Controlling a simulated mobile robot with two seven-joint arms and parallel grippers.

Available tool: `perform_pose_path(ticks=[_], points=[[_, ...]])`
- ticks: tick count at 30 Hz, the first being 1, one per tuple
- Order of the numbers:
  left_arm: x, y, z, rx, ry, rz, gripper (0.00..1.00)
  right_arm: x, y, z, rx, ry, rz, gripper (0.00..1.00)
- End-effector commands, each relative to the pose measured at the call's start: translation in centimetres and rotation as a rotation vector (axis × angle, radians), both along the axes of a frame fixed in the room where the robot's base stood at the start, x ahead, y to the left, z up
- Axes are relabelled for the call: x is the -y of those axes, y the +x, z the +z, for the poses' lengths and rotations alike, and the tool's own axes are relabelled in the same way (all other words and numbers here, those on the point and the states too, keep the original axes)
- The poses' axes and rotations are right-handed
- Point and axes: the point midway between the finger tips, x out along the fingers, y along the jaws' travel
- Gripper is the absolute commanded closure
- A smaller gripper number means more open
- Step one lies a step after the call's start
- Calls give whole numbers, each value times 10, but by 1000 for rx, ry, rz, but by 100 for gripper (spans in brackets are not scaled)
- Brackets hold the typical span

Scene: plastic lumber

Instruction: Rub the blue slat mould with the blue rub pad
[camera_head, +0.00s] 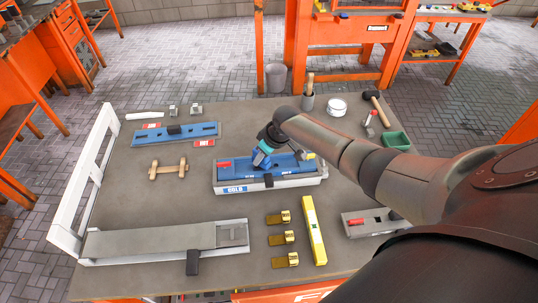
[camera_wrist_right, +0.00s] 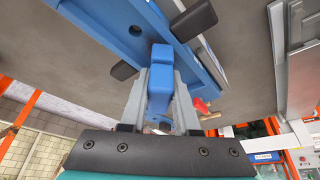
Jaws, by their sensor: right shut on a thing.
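The blue slat mould (camera_head: 285,171) sits in a grey tray-like base at the middle of the table, with a blue-and-white label on its front. It also shows in the wrist view (camera_wrist_right: 112,28). My right gripper (camera_head: 263,158) is over the left-middle part of the mould, pointing down. In the wrist view my right gripper (camera_wrist_right: 160,95) is shut on the blue rub pad (camera_wrist_right: 161,75), its two grey fingers on either side. The pad's far end is at or close to the mould; I cannot tell whether they touch. My left gripper is out of view.
A flat blue plate (camera_head: 200,131) with a black block lies at the back left. A wooden-handled tool (camera_head: 168,170) lies left of the mould. A long grey mould (camera_head: 150,241), yellow clips (camera_head: 282,238) and a yellow bar (camera_head: 314,230) lie in front.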

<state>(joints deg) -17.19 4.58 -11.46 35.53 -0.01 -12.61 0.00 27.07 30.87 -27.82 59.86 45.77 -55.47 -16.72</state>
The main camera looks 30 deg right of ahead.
Motion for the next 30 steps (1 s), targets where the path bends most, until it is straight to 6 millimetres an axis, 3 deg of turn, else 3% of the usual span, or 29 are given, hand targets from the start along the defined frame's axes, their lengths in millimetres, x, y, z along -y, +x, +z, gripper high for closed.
perform_pose_path(ticks=[18,30], points=[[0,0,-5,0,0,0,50,-36,17,-4,-1,0,0,100],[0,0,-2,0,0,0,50,-38,16,-2,-5,0,0,100]])
